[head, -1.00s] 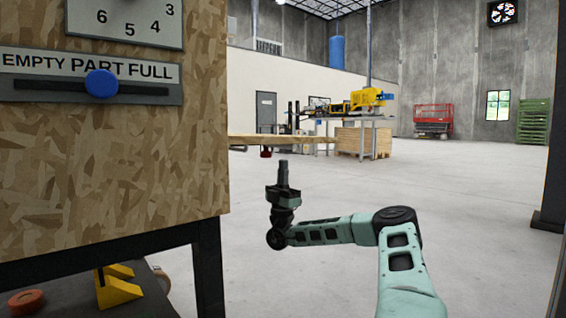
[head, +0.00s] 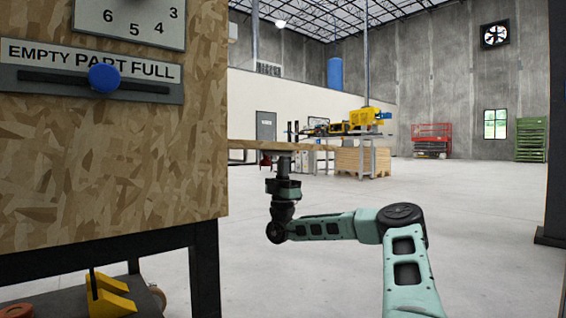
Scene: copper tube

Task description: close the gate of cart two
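No cart gate and no cart marked two can be made out in the head view. My gripper (head: 284,166) is near the middle of the picture and points up. Its tip overlaps the edge of a wooden board (head: 246,144) in the picture. I cannot tell whether they touch. The fingers show only as a narrow dark stub, with nothing visible held in them.
A chipboard panel (head: 120,170) on a dark frame (head: 207,268) fills the left. It bears an EMPTY/PART/FULL slider with a blue knob (head: 104,78). Yellow pieces (head: 108,296) lie on the shelf below. A wooden crate (head: 362,161) stands farther back. Open floor (head: 490,220) is at right.

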